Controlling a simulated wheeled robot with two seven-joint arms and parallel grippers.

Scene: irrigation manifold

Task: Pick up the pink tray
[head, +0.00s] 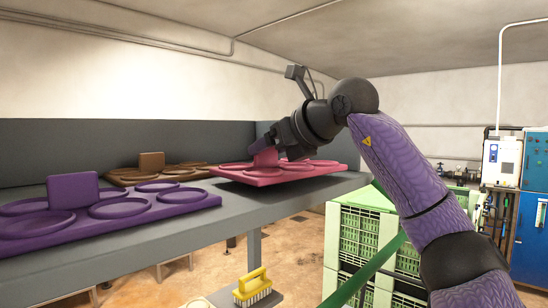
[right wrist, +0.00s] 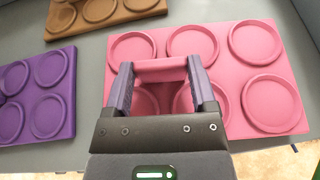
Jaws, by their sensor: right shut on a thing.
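The pink tray (head: 318,171) is at the right end of the grey shelf, with round recesses and an upright handle block (head: 265,157). My right gripper (head: 277,150) reaches down to it from the right. In the right wrist view the two fingers (right wrist: 161,85) stand on either side of the pink handle (right wrist: 161,70), shut on it. The tray (right wrist: 226,75) spreads around and beyond the fingers. Its near corner shows over a dark shadow at the shelf's front edge; I cannot tell how far it is clear of the shelf. My left gripper is not in view.
A purple tray (head: 135,209) and a brown tray (head: 183,170) stand left of the pink one on the grey shelf (head: 150,245). A grey wall backs the shelf. Green crates (head: 362,235) stand right of it. A yellow brush (head: 252,287) sits lower in front.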

